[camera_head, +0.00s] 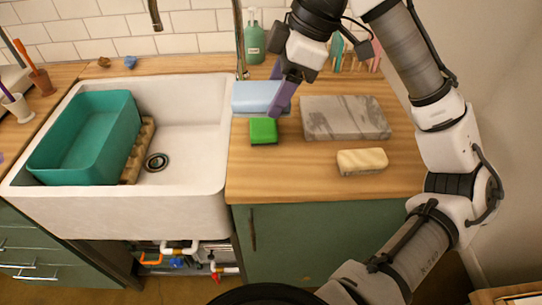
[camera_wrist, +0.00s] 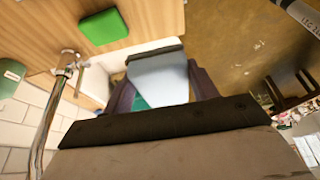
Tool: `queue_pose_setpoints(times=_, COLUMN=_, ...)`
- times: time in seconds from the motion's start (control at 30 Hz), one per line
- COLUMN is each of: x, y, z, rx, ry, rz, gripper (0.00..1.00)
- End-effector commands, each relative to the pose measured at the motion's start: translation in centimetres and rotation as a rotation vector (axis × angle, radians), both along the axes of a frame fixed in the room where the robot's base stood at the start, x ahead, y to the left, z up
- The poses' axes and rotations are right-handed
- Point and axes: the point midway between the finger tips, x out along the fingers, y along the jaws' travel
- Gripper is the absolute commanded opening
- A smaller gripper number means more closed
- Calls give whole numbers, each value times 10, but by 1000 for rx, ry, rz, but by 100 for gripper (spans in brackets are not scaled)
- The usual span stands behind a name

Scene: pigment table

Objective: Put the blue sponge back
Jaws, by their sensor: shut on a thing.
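The blue sponge (camera_head: 256,96) is a pale blue block near the back right corner of the sink. My gripper (camera_head: 279,97), with purple fingers, is shut on it. In the wrist view the sponge (camera_wrist: 158,78) sits between the two fingers of my gripper (camera_wrist: 163,88), with a dark band along its upper edge. It appears held above the worktop, but its exact height is unclear. A green sponge (camera_head: 263,131) lies on the wooden worktop just in front of it; it also shows in the wrist view (camera_wrist: 104,25).
A white sink (camera_head: 192,120) with a teal basin (camera_head: 85,140) stands left. A grey stone slab (camera_head: 345,118) and a yellowish sponge (camera_head: 362,161) lie right on the worktop (camera_head: 290,185). The tap (camera_head: 240,50) and green soap bottle (camera_head: 254,42) are close behind.

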Motion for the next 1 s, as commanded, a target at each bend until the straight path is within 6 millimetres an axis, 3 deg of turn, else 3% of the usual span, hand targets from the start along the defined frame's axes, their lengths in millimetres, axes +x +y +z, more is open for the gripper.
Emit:
queue_pose_setpoints(times=0.4, x=-1, y=-1, z=-109, rx=2, ry=4, rz=-2, gripper=40)
queue_pose_setpoints(times=1.0, x=0, y=0, z=-174, rx=1, ry=1, rz=-1, gripper=40)
